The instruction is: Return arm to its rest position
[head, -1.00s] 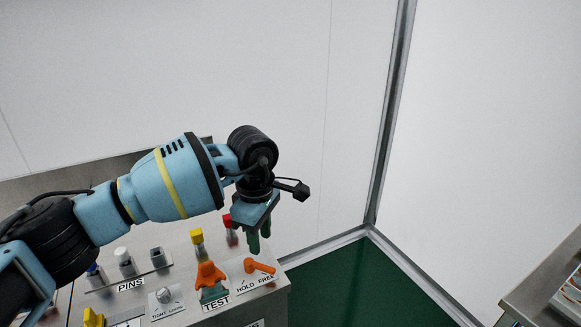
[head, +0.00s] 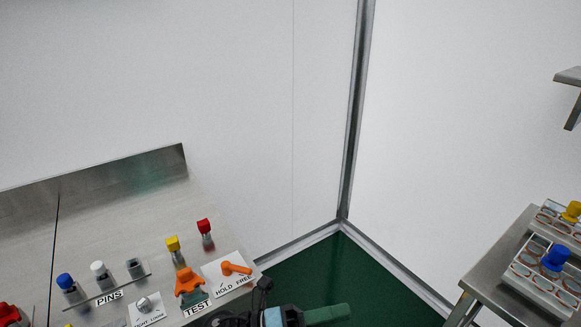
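My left gripper (head: 328,313) is at the bottom edge of the head view, just right of the control panel's front corner. Its green fingertips point right over the dark green floor, and they are apart from the panel's controls. The fingers overlap from this angle, so I cannot tell whether they are open or shut. Nothing shows held at the fingertips. Most of the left arm is below the picture. My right gripper is not in view.
The metal panel (head: 110,215) carries an orange HOLD/FREE lever (head: 236,268), an orange TEST handle (head: 187,281) and several coloured pins. A metal table (head: 487,275) with trays and blue and yellow knobs stands at right. Open green floor (head: 370,280) lies between.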

